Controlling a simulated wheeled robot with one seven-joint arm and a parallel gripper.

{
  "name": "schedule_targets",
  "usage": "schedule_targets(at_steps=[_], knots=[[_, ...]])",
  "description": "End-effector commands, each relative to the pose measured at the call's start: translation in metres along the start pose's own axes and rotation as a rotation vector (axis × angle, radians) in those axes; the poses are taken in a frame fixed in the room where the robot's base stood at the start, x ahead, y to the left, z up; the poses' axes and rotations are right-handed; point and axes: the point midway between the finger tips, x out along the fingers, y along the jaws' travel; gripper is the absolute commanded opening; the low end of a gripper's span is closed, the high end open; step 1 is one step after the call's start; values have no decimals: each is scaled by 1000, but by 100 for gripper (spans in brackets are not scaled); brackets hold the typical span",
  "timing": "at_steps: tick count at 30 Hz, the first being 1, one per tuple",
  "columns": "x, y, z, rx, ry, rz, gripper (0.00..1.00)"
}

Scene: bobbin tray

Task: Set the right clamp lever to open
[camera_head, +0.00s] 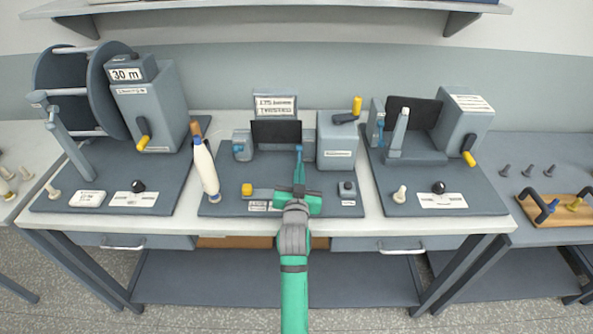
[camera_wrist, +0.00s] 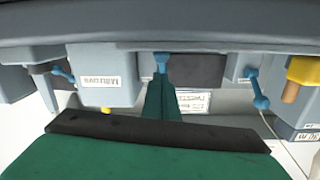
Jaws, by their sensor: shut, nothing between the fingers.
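The right clamp lever (camera_head: 299,149) is a small blue lever at the right grey clamp block of the middle station. It also shows in the wrist view (camera_wrist: 161,59), straight beyond my fingertips. My green gripper (camera_head: 299,172) is shut and empty, its fingers pointing at the lever. In the wrist view the fingertips (camera_wrist: 162,82) lie right at the lever's near end; I cannot tell whether they touch. The left clamp lever (camera_head: 239,148), also blue, sits on the left clamp block and shows tilted in the wrist view (camera_wrist: 257,88).
A grey box (camera_head: 337,145) with a yellow-handled crank stands right of the clamp. A dark panel (camera_head: 276,132) is behind. A white bobbin-like piece (camera_head: 205,168) leans at the left. Similar stations stand on both sides. A yellow button (camera_head: 247,189) and a black knob (camera_head: 347,186) are in front.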

Motion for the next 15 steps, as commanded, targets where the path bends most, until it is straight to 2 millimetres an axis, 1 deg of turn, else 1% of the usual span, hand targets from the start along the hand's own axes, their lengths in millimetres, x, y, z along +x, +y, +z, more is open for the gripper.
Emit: schedule_targets(at_steps=[5,8,11,15], knots=[[0,-1,0,0,0,-1,0],[-4,-2,1,0,-1,-2,0],[-15,-1,1,0,0,-2,0],[-40,0,1,0,-1,0,0]])
